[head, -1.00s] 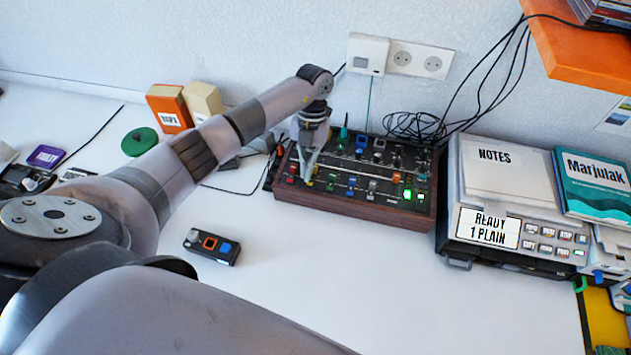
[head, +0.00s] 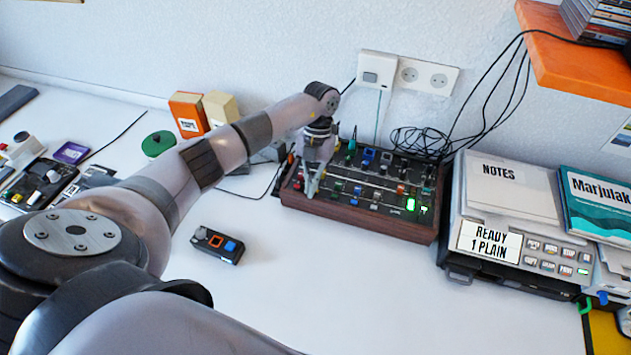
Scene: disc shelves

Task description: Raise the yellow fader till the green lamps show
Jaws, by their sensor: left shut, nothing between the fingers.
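The mixer panel (head: 362,212), a dark box with a wooden front, stands against the wall with several coloured fader caps and knobs. My left gripper (head: 312,192) is shut and empty, pointing down at the panel's front left part. I cannot make out the yellow fader clearly; the fingers may hide it. My right gripper is not in view.
A small remote (head: 217,245) with coloured buttons lies on the white table in front. A grey machine (head: 520,239) with a notes pad stands right of the panel. An orange shelf (head: 580,65) juts out at upper right. The table's front middle is clear.

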